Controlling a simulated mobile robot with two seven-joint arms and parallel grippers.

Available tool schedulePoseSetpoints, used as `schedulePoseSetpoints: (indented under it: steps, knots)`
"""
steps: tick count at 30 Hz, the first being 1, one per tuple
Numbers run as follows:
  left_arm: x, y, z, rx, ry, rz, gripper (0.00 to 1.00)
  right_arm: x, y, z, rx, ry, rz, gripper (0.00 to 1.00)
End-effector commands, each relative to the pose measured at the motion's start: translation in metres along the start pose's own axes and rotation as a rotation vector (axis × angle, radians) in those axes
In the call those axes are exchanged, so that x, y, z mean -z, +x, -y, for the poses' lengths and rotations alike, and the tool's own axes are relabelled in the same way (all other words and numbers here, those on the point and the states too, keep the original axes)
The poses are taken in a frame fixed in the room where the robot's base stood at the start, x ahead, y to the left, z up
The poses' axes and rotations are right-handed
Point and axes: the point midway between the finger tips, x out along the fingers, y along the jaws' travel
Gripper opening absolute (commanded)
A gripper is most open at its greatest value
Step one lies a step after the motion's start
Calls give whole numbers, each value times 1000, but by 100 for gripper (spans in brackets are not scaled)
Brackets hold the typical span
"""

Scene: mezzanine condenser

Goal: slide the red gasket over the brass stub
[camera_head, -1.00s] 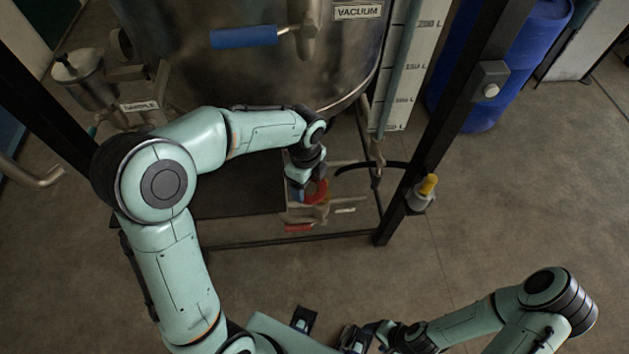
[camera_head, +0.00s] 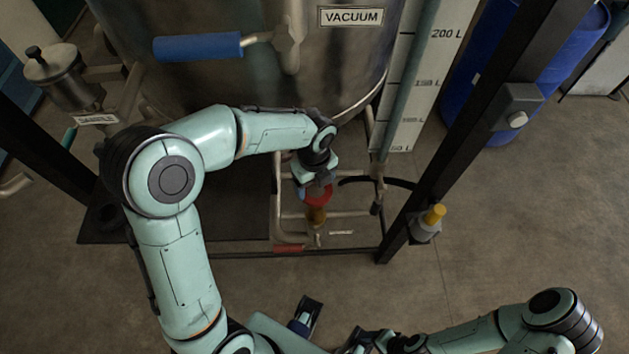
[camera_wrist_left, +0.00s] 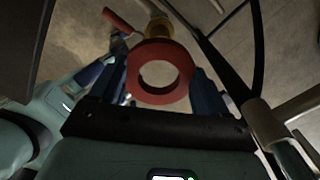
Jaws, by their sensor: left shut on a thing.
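The red gasket (camera_head: 318,199) is a thick ring held by my left gripper (camera_head: 317,186), under the tank. In the left wrist view the gasket (camera_wrist_left: 160,97) faces me with its hole open, between the blue fingers. The brass stub (camera_head: 316,216) shows just below the gasket in the head view. In the left wrist view the stub (camera_wrist_left: 158,28) shows beyond the ring's upper edge, off the hole's centre. The gasket is not around it; I cannot tell whether they touch. My right gripper (camera_head: 355,341) is at the bottom edge, partly cut off, its opening unclear.
A steel tank (camera_head: 230,80) with a blue-handled lever (camera_head: 198,46) stands behind. A red handle (camera_head: 288,248) and pale pipework lie close to the stub. A black frame post (camera_head: 470,120) and a yellow-tipped fitting (camera_head: 433,215) stand to the right. Open floor lies in front.

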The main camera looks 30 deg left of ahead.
Motion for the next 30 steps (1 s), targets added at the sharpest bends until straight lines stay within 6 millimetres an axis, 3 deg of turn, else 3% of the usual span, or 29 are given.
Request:
schedulePoseSetpoints:
  steps: [19, 30]
  knots:
    - [0, 52, -1, -2, 0, -1, 47, 4, 29, -9, 0, 1, -6, 67]
    - [0, 58, 0, -1, 0, 0, 47, 6, 31, -9, 2, 0, -13, 67]
